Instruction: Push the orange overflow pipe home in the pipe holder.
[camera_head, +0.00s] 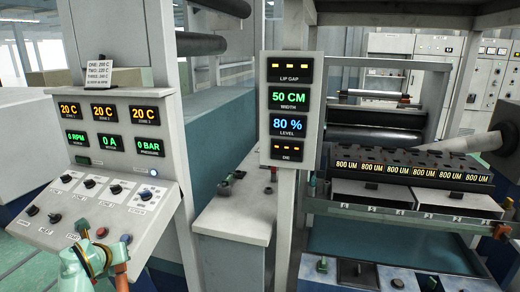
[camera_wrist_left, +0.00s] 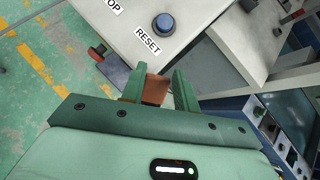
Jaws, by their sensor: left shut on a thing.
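My left gripper (camera_head: 99,262) is at the bottom left in the head view, just in front of the sloping control console. The left wrist view shows its two green fingers (camera_wrist_left: 160,88) closed on an orange-brown piece (camera_wrist_left: 156,90), which I take to be the overflow pipe. Only a short part of it shows between the fingers; its far end is hidden. Orange also shows beside the gripper in the head view. I cannot make out the pipe holder for certain in either view. My right gripper is not in view.
The control console (camera_head: 60,210) has several knobs and a blue reset button (camera_wrist_left: 163,24) close to the gripper. A red-handled part (camera_wrist_left: 97,52) is beyond the left finger. A grey side table (camera_head: 235,215) stands to the right. Open green floor (camera_wrist_left: 40,80) is at the left.

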